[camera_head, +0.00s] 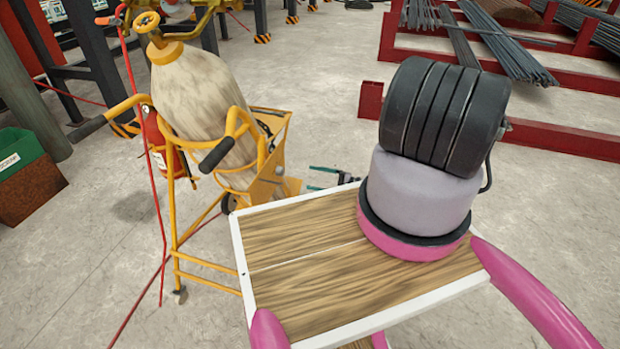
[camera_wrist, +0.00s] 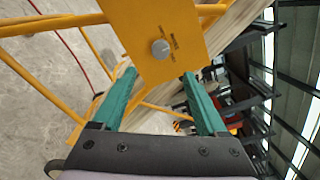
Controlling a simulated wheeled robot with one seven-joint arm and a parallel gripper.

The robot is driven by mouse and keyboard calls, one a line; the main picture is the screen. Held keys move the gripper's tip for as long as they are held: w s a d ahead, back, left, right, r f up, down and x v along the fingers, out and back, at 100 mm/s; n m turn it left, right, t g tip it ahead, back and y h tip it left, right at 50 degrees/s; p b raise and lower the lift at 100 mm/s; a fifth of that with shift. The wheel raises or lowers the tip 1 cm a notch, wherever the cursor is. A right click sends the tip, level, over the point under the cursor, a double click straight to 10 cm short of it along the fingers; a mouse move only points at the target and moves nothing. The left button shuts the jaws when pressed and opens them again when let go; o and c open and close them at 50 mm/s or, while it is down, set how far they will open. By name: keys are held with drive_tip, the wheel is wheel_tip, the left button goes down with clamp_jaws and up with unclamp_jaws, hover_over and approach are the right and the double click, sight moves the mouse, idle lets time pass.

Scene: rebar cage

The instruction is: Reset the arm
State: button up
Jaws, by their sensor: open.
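My gripper (camera_head: 327,178) shows in the head view as small green fingers, partly hidden behind my grey and black arm. It is beside the lower right of the yellow gas-bottle cart. In the wrist view my gripper (camera_wrist: 159,76) has its two green fingers spread wide, with nothing held between them. A yellow plate with a round bolt (camera_wrist: 160,48) is just beyond the fingertips. I cannot tell whether the fingers touch it. My arm extends out over the far side of the wooden deck.
The yellow cart (camera_head: 178,262) carries a large worn gas bottle (camera_head: 200,95). A red extinguisher (camera_head: 157,140) hangs on it, and a red hose (camera_head: 160,215) trails down. Red rebar racks (camera_head: 570,141) stand at the right. A green-brown bin (camera_head: 30,180) is at the left. Open concrete floor lies between.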

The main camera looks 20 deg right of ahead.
idle(0.3)
wheel_tip(320, 180, up, 38)
drive_tip(key=n+g+h, duration=0.6)
drive_tip(key=n+g, duration=0.3)
drive_tip(key=g, duration=0.2)
drive_tip(key=s+a+r+t+h, duration=0.2)
drive_tip(key=s+r+t+h, duration=0.1)
drive_tip(key=s+r, duration=0.7)
drive_tip(key=s+a+r+t+h, duration=0.2)
drive_tip(key=s+r+t+h, duration=0.1)
drive_tip(key=s+r, duration=0.8)
wheel_tip(320, 180, up, 4)
drive_tip(key=shift+s+a+f+t+h, duration=0.1)
drive_tip(key=shift+s+a+t+h, duration=0.15)
drive_tip(key=shift+t, duration=0.55)
